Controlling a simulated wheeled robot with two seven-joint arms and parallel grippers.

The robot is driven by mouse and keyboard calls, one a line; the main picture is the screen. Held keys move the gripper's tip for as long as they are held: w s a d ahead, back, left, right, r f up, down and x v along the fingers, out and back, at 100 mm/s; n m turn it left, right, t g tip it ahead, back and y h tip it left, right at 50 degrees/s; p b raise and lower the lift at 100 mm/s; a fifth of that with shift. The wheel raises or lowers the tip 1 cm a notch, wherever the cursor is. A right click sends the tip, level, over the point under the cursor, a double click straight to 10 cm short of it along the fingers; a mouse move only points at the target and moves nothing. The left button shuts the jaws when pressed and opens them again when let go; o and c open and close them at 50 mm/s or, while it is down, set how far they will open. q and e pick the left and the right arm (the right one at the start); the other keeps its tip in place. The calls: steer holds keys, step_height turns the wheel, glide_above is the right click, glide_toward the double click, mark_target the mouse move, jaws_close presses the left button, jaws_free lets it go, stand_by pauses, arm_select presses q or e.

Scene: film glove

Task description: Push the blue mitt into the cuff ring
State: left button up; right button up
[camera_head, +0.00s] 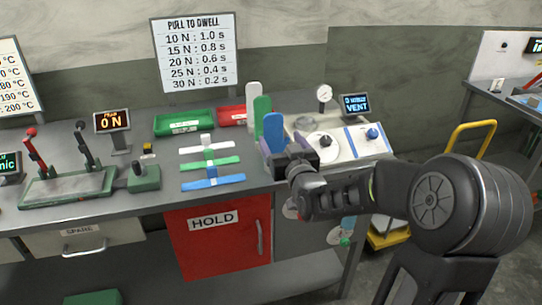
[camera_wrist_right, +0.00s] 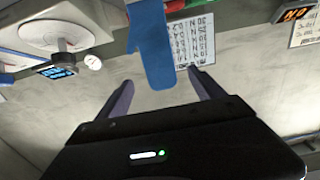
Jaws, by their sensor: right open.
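The blue mitt (camera_head: 273,128) stands upright at the front of a row with a green mitt (camera_head: 262,112) and a white one (camera_head: 253,98). In the right wrist view the blue mitt (camera_wrist_right: 155,50) shows large between the finger lines. My right gripper (camera_head: 270,150) is at the blue mitt's lower part. Its fingers are open, one on each side of the mitt in the right wrist view (camera_wrist_right: 160,80); contact cannot be told. The mitt's foot is hidden by the gripper. A round white disc with a dark knob (camera_head: 324,141) lies to the right; whether it is the cuff ring is unclear. My left gripper is out of view.
White, green and blue flat cross-shaped pieces (camera_head: 213,183) lie on the bench (camera_head: 110,205) left of my gripper. Behind are a green tray (camera_head: 184,122) and a red tray (camera_head: 232,116). A gauge (camera_head: 324,93) and a VENT display (camera_head: 355,106) stand behind the disc. Levers (camera_head: 36,150) stand at left.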

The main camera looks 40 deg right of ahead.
mark_target(274, 129)
steer(key=shift+x, duration=1.25)
steer(key=shift+p, duration=0.3)
steer(key=shift+w, duration=0.2)
steer(key=p+x, duration=0.1)
steer(key=x, duration=0.3)
steer(key=shift+w+d+p, duration=0.1)
steer(key=shift+d+p, duration=0.05)
steer(key=shift+p, duration=0.25)
steer(key=shift+w+d+f, duration=0.1)
steer(key=shift+w+f, duration=0.05)
steer(key=shift+w, duration=0.1)
